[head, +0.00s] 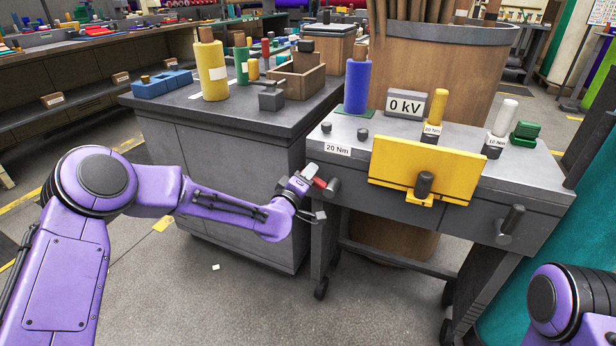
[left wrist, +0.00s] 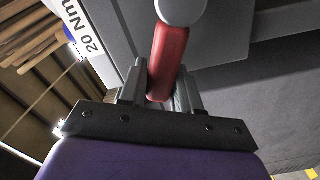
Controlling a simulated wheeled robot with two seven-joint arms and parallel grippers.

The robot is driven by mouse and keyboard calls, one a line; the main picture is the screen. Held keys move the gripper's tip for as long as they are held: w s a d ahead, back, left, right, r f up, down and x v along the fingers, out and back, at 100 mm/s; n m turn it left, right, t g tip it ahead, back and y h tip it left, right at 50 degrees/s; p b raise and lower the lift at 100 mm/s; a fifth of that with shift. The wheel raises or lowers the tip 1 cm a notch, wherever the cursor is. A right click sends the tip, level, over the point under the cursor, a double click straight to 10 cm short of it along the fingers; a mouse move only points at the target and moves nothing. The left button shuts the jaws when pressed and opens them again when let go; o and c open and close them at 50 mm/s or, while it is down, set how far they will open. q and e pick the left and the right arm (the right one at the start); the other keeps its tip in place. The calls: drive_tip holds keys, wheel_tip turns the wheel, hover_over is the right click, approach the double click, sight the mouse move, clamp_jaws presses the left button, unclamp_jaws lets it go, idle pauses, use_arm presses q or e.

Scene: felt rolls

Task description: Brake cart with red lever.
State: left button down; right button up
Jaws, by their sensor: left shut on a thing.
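The grey cart (head: 350,180) stands on casters in front of me, with a yellow panel on its front. The red lever (head: 321,183) sticks out at the cart's left front corner, beside a dark round knob. In the left wrist view the red lever (left wrist: 166,62) runs between the two fingers. My left gripper (head: 308,180) is shut on the red lever; its fingers also show in the left wrist view (left wrist: 160,88). My right arm shows only as a purple link at the lower right, and its gripper is out of view.
A dark grey cabinet (head: 225,180) with rolls and blocks on top stands close on the left of the cart. The cart top carries a blue roll (head: 357,85), a 0 kV sign (head: 406,103) and small yellow, white and green items. A large brown bin (head: 440,70) stands behind.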

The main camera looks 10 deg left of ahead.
use_arm(q)
drive_tip(key=shift+f, duration=0.1)
idle(0.5)
drive_tip(key=c, duration=0.9)
unclamp_jaws()
drive_tip(key=s, duration=0.3)
drive_tip(key=s+a, duration=0.1)
drive_tip(key=s, duration=0.3)
drive_tip(key=s+p, duration=0.1)
drive_tip(key=s, duration=0.2)
drive_tip(key=shift+s+a, duration=0.2)
drive_tip(key=shift+a, duration=0.15)
